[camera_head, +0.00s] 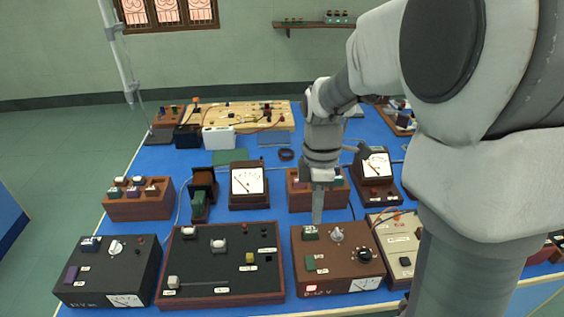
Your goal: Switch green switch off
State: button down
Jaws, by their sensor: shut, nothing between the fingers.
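A brown control box (362,284) stands at the front of the blue table. On its left side is a dark green rectangular switch (310,263), and a small dark green part with a light top (310,234) sits near its back edge. My gripper (317,221) points straight down at the box's back left, just behind or above that small part. Its fingers are together and hold nothing. I cannot tell whether the tips touch the box. The switch's on or off position is too small to make out.
A white knob (337,234) and black dial (365,255) are close on the right. A long black panel box (215,288) stands to the left, and a beige box (402,255) to the right. Meters (246,181) and a wooden block (296,200) stand behind.

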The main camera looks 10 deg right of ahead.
aim_at(312, 266)
jog(key=shift+w+f+n, duration=0.2)
jog(key=shift+f+n, duration=0.2)
jog(key=f, duration=0.4)
jog(key=s+f, duration=0.1)
jog(key=f, duration=0.4)
jog(key=s+f+b, duration=0.1)
jog(key=f, duration=0.4)
jog(key=shift+f, duration=0.1)
